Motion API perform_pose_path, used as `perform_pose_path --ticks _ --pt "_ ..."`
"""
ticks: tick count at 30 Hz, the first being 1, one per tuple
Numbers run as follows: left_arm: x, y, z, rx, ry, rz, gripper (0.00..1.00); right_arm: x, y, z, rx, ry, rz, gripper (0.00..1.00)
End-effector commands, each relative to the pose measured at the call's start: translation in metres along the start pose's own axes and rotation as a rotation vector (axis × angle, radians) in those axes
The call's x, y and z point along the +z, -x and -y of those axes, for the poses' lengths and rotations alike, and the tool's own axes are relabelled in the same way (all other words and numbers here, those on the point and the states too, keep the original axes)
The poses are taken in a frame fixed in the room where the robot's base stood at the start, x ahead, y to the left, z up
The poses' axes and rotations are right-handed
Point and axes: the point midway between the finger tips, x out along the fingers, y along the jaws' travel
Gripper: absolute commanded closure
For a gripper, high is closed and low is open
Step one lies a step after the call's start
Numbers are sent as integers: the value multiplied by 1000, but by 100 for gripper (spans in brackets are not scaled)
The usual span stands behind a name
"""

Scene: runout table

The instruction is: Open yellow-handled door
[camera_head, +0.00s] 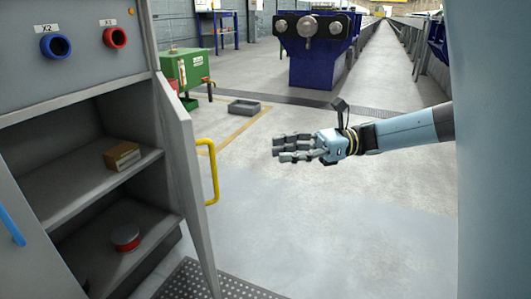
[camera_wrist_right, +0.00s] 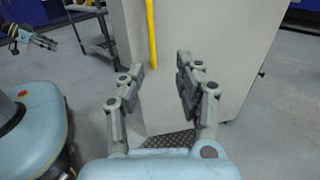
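The grey door (camera_head: 180,150) with the yellow handle (camera_head: 213,172) stands swung open on the right side of the cabinet, showing the shelves inside. In the right wrist view the yellow handle (camera_wrist_right: 151,35) is upright on the pale door panel (camera_wrist_right: 215,50), beyond the fingertips. My right gripper (camera_head: 278,148) is to the right of the handle, apart from it, with fingers pointing left. The right wrist view shows its fingers (camera_wrist_right: 159,62) spread and empty. My left gripper (camera_wrist_right: 43,41) shows small at that view's upper left; its opening is unclear.
The cabinet holds a brown box (camera_head: 122,156) on the upper shelf and a red-based round item (camera_head: 126,237) below. A blue handle (camera_head: 12,227) is at far left. A perforated mat (camera_head: 235,286) lies by the door. The floor right of the door is clear.

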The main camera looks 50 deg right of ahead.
Motion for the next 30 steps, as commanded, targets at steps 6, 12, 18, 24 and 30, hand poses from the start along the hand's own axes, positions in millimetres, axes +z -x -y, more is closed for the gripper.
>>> perform_pose_path --ticks 6,12,18,24,30 --pt "0 0 0 0 0 0 61 0 7 0 1 2 0 66" --pt "0 0 0 0 0 0 61 0 7 0 1 1 0 73" --pt "0 0 0 0 0 0 61 -2 5 -3 -4 -12 3 100" --pt "0 0 0 0 0 0 61 -56 -29 -70 -150 -394 79 100" --pt "0 0 0 0 0 0 61 -105 -77 -154 -515 -1262 278 100"
